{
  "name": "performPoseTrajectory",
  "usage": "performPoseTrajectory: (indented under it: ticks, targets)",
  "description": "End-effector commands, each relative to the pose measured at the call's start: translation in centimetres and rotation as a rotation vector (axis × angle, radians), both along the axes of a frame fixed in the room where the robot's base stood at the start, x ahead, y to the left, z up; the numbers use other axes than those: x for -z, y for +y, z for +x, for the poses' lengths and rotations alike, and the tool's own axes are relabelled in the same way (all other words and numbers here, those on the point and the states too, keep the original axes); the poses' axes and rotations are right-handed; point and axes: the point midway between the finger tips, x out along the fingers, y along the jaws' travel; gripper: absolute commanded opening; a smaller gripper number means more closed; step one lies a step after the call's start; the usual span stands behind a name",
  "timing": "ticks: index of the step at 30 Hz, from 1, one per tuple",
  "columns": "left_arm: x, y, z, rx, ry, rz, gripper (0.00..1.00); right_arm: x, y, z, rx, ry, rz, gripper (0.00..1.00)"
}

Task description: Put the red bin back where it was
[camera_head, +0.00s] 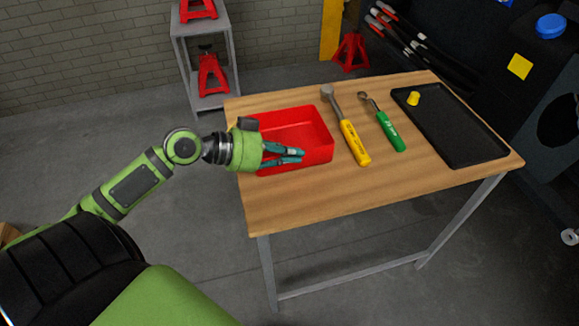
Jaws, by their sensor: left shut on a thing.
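The red bin (312,131) is an open, shallow rectangular box at the left end of the wooden table (330,196). It looks upright and level; I cannot tell whether it rests on the tabletop or is just above it. My left gripper (300,154) reaches in from the left, low over the bin's near left part, and its fingers are shut on the bin. The fingers and wrist hide part of the bin's left side and inside. My right gripper is out of view.
A yellow-handled hammer (354,142) and a green-handled tool (390,130) lie right of the bin. A black tray (455,135) holding a small yellow piece (413,98) covers the table's right end. The table's front strip is clear. Red stands (212,75) are behind.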

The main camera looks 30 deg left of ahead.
Motion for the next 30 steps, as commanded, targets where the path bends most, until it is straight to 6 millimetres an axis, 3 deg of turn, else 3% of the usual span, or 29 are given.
performPoseTrajectory:
  ticks: [9, 22, 23, 24, 30]
  targets:
    - [3.6, 0.3, 0.0, -0.003, -0.001, -0.004, 0.0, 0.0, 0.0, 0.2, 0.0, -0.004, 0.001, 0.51]
    - [4.5, 0.2, 0.0, 0.0, -0.003, 0.0, 0.0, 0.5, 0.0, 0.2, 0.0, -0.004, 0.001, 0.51]
    - [4.5, 0.2, 0.0, 0.0, 0.0, 0.0, 0.21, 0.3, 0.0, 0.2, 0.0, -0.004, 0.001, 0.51]
    - [4.4, 0.2, 0.0, 0.0, 0.0, 0.0, 0.32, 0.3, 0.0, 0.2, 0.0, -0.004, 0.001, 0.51]
    - [4.4, 0.2, 0.0, 0.0, 0.001, 0.001, 0.32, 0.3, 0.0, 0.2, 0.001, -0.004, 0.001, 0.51]
